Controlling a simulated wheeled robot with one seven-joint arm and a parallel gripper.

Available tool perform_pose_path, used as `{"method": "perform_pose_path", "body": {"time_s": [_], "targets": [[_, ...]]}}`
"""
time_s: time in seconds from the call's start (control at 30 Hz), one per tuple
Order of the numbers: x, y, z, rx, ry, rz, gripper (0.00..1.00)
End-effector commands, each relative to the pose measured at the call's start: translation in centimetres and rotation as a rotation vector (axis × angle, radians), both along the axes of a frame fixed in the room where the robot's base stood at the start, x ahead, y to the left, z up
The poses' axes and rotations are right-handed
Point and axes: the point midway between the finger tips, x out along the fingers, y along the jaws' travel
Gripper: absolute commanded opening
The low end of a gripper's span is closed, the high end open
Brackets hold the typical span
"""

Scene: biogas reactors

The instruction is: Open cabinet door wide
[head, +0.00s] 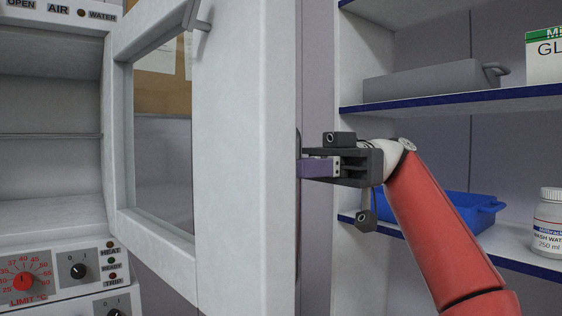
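The white cabinet door (235,170), with a window in it, stands swung open in the middle of the view. The cabinet's lit, empty interior (50,165) shows to its left. A small grey latch or handle (197,16) is at the top of the door. My gripper (303,168) is at the door's right edge, around mid-height, with its purple finger part pointing left. The fingertips meet or pass behind this edge, close to a thin dark strip (298,142). I cannot tell whether they touch or hold the door, or whether the fingers are apart.
An open shelf unit (450,103) stands at the right, behind my arm. It holds a grey tray (420,80), a blue tray (465,212), a white bottle (549,222) and a box (545,58). A control panel (60,275) with knobs is below the cabinet opening.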

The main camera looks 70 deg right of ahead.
Motion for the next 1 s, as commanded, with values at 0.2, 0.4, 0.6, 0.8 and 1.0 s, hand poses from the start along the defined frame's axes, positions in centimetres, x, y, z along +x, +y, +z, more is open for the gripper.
{"method": "perform_pose_path", "body": {"time_s": [0.2, 0.4, 0.6, 0.8, 1.0], "targets": [[-0.1, 0.0, 0.2, 0.001, -0.006, 0.001, 0.0], [-0.1, 0.1, 0.2, 0.001, -0.006, 0.001, 0.2], [-0.1, 0.0, 0.2, 0.0, -0.004, 0.001, 0.2], [-0.8, -1.0, 0.2, -0.002, -0.008, 0.003, 0.2], [-2.6, -3.9, 0.2, -0.001, -0.013, 0.006, 0.2]]}}
